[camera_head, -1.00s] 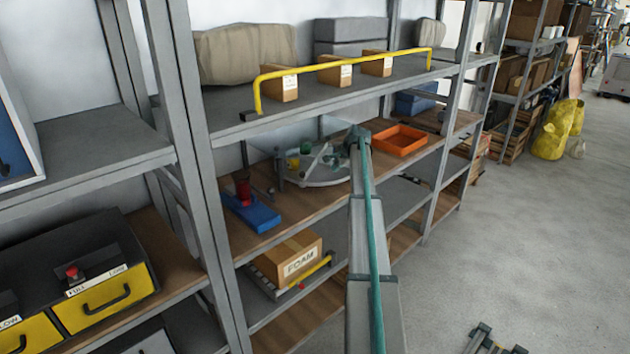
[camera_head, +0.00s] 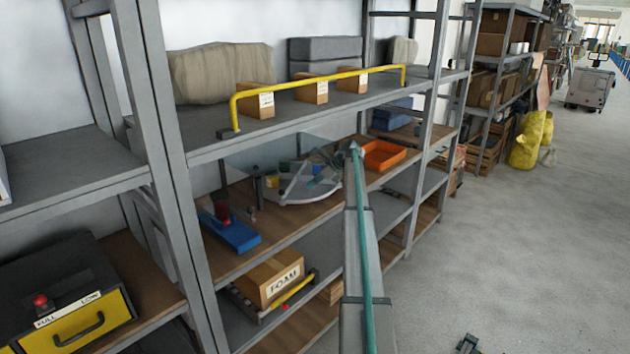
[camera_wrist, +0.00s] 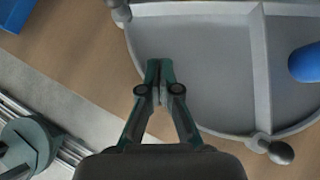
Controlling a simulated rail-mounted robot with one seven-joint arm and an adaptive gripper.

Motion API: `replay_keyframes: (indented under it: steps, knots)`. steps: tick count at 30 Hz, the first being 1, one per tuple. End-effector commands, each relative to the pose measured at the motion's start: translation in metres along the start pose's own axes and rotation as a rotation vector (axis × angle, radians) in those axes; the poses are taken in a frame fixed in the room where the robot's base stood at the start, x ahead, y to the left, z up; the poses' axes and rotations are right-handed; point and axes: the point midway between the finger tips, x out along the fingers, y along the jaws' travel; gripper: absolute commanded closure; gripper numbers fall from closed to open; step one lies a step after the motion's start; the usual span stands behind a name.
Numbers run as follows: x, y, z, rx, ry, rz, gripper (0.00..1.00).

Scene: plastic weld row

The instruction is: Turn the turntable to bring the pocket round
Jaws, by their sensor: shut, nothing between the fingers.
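The turntable (camera_head: 288,196) is a round, light grey tray with a raised rim and dividers, on the middle wooden shelf. In the wrist view its grey floor (camera_wrist: 200,75) and a straight divider (camera_wrist: 262,70) show. A blue rounded item (camera_wrist: 306,63) lies in the compartment right of that divider. A round-ended knob (camera_wrist: 278,151) sticks out from the near rim, and another knob (camera_wrist: 121,12) from the upper left. My gripper (camera_wrist: 160,68) is shut and empty, its tips over the compartment left of the divider. I cannot tell whether they touch the tray.
A clear panel (camera_head: 262,152) stands by the turntable. A blue block with a red part (camera_head: 230,234) is to its left, and an orange bin (camera_head: 383,155) to its right. A shelf with a yellow rail (camera_head: 320,80) hangs above. Shelf posts stand at both sides.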

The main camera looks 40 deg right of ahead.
Motion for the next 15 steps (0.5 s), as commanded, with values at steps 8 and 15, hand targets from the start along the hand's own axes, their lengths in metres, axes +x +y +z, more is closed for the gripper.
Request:
replay_keyframes:
  steps: [8, 15]
  knots:
    - [0.055, 0.0, 0.001, 0.0, 0.001, 0.002, 1.0]
    - [0.079, 0.0, 0.021, -0.002, 0.001, 0.0, 1.0]
